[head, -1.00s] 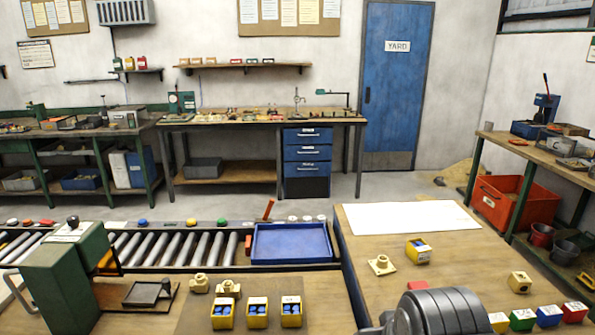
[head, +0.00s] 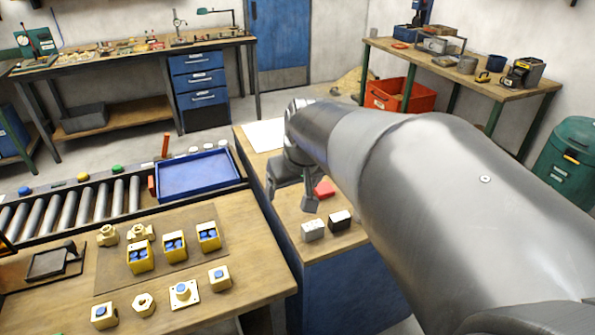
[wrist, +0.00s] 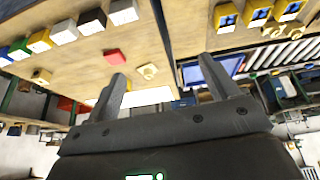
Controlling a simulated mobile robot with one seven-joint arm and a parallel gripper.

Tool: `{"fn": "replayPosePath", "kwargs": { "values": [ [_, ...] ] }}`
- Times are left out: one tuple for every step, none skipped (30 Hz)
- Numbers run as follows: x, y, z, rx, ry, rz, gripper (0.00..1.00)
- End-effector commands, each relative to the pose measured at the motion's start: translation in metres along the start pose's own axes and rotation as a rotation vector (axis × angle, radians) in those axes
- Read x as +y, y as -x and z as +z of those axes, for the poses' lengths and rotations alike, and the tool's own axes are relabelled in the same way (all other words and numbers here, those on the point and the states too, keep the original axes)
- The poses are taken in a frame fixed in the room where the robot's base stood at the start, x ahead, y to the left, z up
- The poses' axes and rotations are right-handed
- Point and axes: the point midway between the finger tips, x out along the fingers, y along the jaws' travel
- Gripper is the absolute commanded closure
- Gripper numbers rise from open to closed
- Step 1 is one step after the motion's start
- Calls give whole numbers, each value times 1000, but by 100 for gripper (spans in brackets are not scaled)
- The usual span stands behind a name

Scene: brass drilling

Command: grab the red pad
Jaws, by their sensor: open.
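The red pad (head: 324,189) lies on the wooden bench top to the right of the blue tray, partly hidden by my arm in the head view. In the wrist view the red pad (wrist: 115,57) shows whole, just past the tip of the left finger. My gripper (head: 290,200) hangs over that bench, to the left of the pad in the head view. In the wrist view my gripper (wrist: 166,78) has its fingers wide apart with nothing between them. I cannot tell its exact height above the bench.
A grey-white block (head: 313,230) and a black block (head: 340,220) stand near the bench's front edge. A cream flanged part (wrist: 148,71) lies near the pad. The blue tray (head: 195,174) is to the left. A row of coloured blocks (wrist: 40,41) extends left in the wrist view.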

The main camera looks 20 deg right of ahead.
Motion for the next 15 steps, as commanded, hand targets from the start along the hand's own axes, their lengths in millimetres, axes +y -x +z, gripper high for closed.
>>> {"fn": "replayPosePath", "kwargs": {
  "values": [
    [13, -12, -12, -11, -8, 1, 20],
    [19, -19, -19, -14, -8, 1, 20],
    [29, -27, -28, -17, -10, 1, 20],
    [35, -34, -34, -21, -10, 1, 20],
    [43, -41, -39, -23, -12, 1, 20],
    [53, -50, -47, -25, -14, 0, 20],
    [61, -58, -52, -28, -15, 0, 20],
    [69, -65, -57, -30, -16, 0, 20],
    [80, -76, -63, -33, -19, -1, 20],
    [88, -84, -67, -35, -21, -2, 20],
    [98, -92, -71, -36, -23, -2, 20],
    [109, -103, -76, -39, -25, -3, 20],
    [118, -111, -78, -40, -28, -3, 20],
    [126, -118, -81, -40, -30, -4, 20],
    [137, -128, -84, -41, -34, -5, 20]
  ]
}}
